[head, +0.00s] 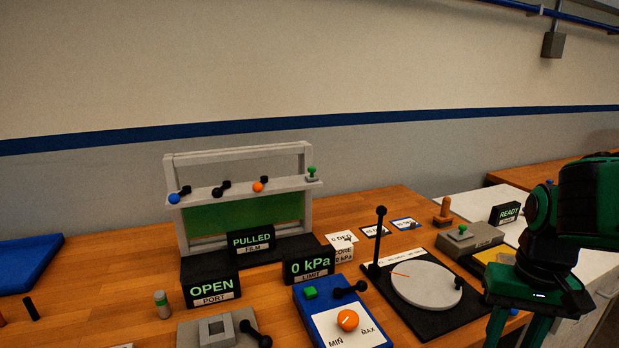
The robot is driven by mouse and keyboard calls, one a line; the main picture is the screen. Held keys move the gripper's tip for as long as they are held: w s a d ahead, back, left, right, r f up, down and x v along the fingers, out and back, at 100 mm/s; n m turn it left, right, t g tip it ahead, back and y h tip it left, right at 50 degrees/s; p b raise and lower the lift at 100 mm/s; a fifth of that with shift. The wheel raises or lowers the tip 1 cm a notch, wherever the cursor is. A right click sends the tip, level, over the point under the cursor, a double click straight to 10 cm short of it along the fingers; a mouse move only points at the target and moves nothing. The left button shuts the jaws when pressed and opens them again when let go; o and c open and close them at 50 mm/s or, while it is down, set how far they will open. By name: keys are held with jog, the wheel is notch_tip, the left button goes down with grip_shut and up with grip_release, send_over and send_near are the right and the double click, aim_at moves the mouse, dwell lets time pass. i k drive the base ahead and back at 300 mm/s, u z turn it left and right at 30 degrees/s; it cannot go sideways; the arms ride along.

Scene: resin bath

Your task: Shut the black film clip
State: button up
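The sign in front reads "PULLED FILM" (251,241). A green film panel (235,219) hangs below the bar. My gripper (518,335) is far to the right of the frame, pointing down. Its green fingers stand apart with nothing seen between them; their tips are cut off at the bottom edge.
The blue-ball clip (174,198) and orange-ball clip (258,187) flank the black one closely. "OPEN PORT" (211,290) and "0 kPa LIMIT" (308,268) signs stand in front. A turntable with an upright black post (379,240) lies between frame and gripper.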

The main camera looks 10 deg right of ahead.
aim_at(217, 192)
jog(key=z, duration=0.65)
jog(key=k, duration=1.3)
jog(key=u, duration=1)
jog(key=i, duration=0.95)
